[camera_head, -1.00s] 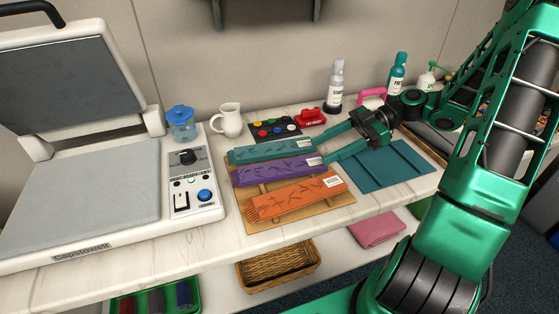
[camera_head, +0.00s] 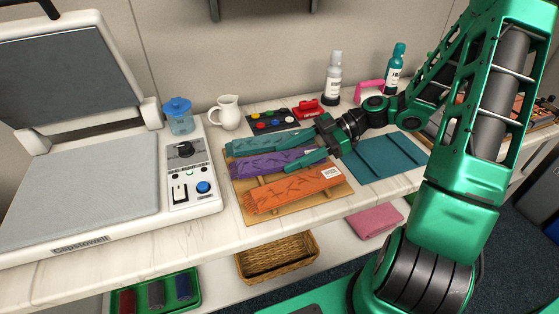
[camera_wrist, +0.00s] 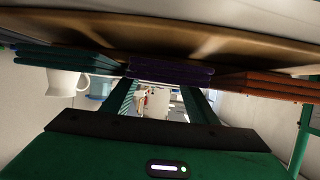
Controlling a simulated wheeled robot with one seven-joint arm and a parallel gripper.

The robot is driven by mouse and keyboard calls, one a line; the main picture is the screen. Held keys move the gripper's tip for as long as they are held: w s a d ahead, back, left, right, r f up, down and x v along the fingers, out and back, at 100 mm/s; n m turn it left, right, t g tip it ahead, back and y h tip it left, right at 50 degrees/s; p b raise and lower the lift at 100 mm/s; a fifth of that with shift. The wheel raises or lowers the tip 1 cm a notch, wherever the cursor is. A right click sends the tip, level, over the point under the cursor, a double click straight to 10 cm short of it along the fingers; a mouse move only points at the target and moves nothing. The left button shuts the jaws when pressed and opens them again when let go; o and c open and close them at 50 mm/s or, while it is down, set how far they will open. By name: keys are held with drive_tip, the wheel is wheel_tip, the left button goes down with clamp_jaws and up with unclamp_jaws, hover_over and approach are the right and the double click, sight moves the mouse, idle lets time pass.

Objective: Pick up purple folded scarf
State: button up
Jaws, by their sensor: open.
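The purple folded scarf (camera_head: 268,163) lies in the middle of a wooden rack (camera_head: 250,191), between a teal folded scarf (camera_head: 262,142) behind it and an orange folded scarf (camera_head: 290,189) in front. My gripper (camera_head: 304,150) is open, its two green fingers reaching left over the right end of the purple scarf and partly hiding it. In the wrist view the purple scarf (camera_wrist: 170,72) shows between the teal and orange ones, above the gap of the open fingers. Nothing is held.
A heat press (camera_head: 85,190) stands at left with a blue-lidded jar (camera_head: 179,120) and a white pitcher (camera_head: 225,112) near it. A teal board (camera_head: 385,156) lies right, under my arm.

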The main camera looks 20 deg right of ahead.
drive_tip(key=c, duration=0.7)
drive_tip(key=shift+r, duration=0.1)
